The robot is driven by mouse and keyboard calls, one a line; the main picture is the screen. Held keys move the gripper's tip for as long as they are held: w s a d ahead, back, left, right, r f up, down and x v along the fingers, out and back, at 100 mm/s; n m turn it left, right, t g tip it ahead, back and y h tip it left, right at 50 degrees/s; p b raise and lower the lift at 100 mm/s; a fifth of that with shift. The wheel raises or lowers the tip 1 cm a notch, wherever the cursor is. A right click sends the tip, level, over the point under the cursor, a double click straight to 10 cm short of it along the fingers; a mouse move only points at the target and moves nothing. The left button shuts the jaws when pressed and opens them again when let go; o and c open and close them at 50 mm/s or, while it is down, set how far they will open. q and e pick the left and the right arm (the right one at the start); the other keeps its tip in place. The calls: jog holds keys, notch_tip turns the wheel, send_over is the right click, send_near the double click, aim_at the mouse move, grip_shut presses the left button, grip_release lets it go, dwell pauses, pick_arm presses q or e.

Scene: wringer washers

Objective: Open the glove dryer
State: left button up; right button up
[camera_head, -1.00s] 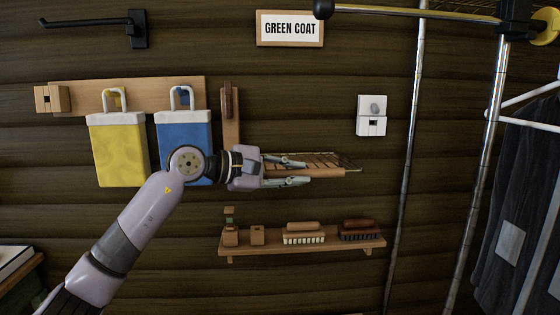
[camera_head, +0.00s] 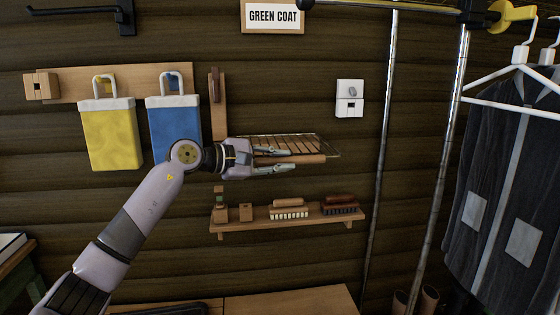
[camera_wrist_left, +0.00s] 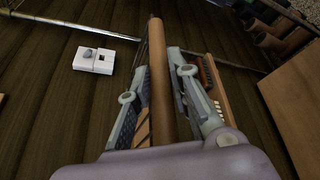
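The glove dryer (camera_head: 300,147) is a wire rack with a wooden front bar, mounted on the dark plank wall. Its bar stands out from the wall, and the wires slope back behind it. My left gripper (camera_head: 276,160) reaches in from the left, its fingers above and below the bar. In the left wrist view the bar (camera_wrist_left: 158,70) runs lengthwise between the fingers of my left gripper (camera_wrist_left: 160,85), with gaps visible beside it. The fingers look apart, not clamped. My right gripper is not in view.
A small shelf (camera_head: 334,219) with brushes is below the rack. Yellow (camera_head: 108,137) and blue (camera_head: 172,128) bags hang to the left. A white switch box (camera_head: 349,98) is at upper right. A metal coat rack (camera_head: 440,150) with dark coats stands at right.

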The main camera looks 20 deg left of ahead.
pick_arm(q)
jog(key=o, duration=0.5)
jog(key=shift+s+f, duration=0.15)
jog(key=shift+f, duration=0.75)
jog(key=shift+c, duration=0.2)
jog(key=shift+r, duration=0.1)
jog(key=v, duration=1.2)
jog(key=shift+r, duration=0.35)
